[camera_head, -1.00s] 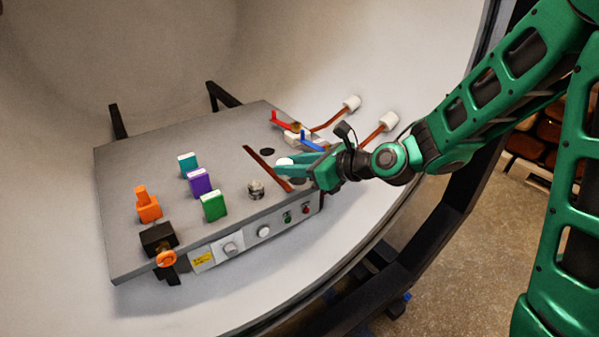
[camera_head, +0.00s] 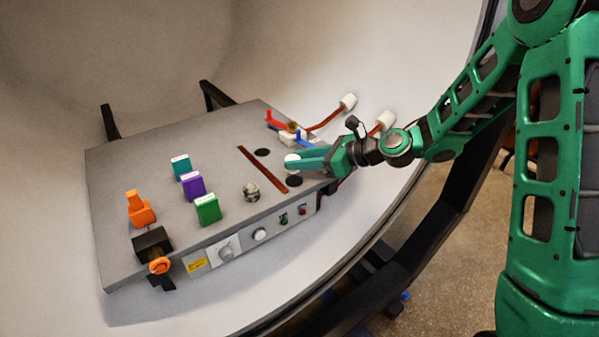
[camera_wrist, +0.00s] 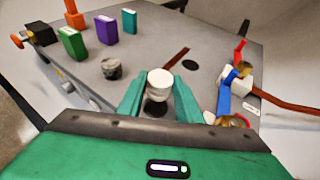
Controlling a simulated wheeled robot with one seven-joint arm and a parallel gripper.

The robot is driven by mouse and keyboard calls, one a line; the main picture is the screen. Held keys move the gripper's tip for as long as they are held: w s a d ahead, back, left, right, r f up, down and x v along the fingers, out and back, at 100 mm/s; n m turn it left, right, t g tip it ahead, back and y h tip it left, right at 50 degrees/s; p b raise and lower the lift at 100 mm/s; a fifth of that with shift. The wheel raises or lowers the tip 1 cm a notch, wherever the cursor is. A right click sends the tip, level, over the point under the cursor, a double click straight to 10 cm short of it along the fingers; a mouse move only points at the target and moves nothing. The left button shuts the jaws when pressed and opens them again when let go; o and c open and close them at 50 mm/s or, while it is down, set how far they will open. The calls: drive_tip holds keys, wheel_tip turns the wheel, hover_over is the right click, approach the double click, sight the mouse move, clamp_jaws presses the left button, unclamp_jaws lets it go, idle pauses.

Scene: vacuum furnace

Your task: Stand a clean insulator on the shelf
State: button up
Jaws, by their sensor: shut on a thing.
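My gripper (camera_head: 299,161) is shut on a white round insulator (camera_head: 292,161) above the right part of the grey shelf (camera_head: 130,180). In the wrist view the white insulator (camera_wrist: 159,84) sits between the two green fingers, above a dark round spot. A grey, dirty-looking insulator (camera_head: 251,190) stands on the shelf to the left; it also shows in the wrist view (camera_wrist: 111,69). Two dark round spots are on the shelf, one behind (camera_head: 262,152) and one in front (camera_head: 294,181) of my fingers. Whether the held insulator touches the shelf I cannot tell.
A brown strip (camera_head: 262,169) lies left of my gripper. Teal (camera_head: 181,167), purple (camera_head: 193,185) and green (camera_head: 208,209) blocks and an orange piece (camera_head: 139,208) stand further left. Red (camera_head: 278,119) and blue (camera_head: 304,141) levers with pipes are close behind my gripper.

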sight(301, 183)
drive_tip(key=shift+f, duration=2.05)
drive_tip(key=o, duration=1.1)
drive_tip(key=shift+f, duration=0.1)
drive_tip(key=shift+d, duration=0.15)
drive_tip(key=v, duration=1.2)
